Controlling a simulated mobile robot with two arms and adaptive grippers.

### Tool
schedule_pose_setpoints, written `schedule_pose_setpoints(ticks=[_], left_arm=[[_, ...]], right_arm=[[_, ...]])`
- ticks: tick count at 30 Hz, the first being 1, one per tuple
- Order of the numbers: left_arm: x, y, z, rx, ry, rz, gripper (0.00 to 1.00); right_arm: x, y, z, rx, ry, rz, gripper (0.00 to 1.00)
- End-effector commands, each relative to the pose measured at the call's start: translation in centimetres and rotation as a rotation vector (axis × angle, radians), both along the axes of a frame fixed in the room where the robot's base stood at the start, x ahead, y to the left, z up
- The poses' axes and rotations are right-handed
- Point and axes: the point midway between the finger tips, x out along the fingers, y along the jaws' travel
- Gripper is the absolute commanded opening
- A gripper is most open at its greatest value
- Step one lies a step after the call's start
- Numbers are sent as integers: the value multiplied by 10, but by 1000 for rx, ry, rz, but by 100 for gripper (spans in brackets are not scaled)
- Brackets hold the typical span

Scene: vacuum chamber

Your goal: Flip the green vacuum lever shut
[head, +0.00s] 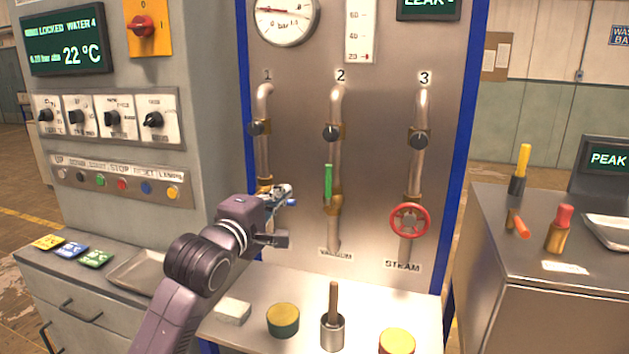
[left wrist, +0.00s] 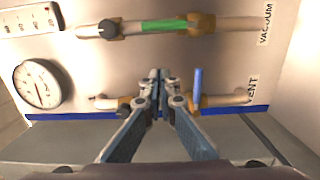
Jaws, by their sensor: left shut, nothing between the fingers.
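The green vacuum lever (head: 328,182) stands upright, in line with pipe 2, above the VACUUM label on the steel panel. In the left wrist view the green lever (left wrist: 165,26) lies along its pipe near the top. My left gripper (head: 287,193) is in front of pipe 1, left of the green lever and apart from it. In the left wrist view my left gripper (left wrist: 160,76) has its fingertips together and holds nothing. It partly hides the VENT pipe, whose blue lever (left wrist: 197,85) shows just right of the fingertips. My right gripper is not in view.
A red STEAM handwheel (head: 410,220) is on pipe 3 at the right. Below, the shelf holds a white block (head: 233,311), a green-sided round tin (head: 283,320), a metal cup with a wooden handle (head: 332,331) and a yellow-topped tin (head: 397,341). A control cabinet (head: 200,100) stands left.

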Motion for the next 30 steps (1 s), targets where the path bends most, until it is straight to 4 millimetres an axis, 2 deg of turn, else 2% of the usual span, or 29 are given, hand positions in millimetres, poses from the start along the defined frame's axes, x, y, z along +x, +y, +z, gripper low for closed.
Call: schedule_pose_setpoints(ticks=[6, 15, 22, 30], left_arm=[[35, -13, 2, 3, 1, 1, 0], [78, -29, 2, 3, 1, 2, 0], [74, -61, 1, 0, 1, -1, 0], [73, -69, 0, 0, 0, 1, 0]], right_arm=[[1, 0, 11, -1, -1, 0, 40], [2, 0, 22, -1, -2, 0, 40], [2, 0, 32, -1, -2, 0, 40], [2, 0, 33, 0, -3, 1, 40]])
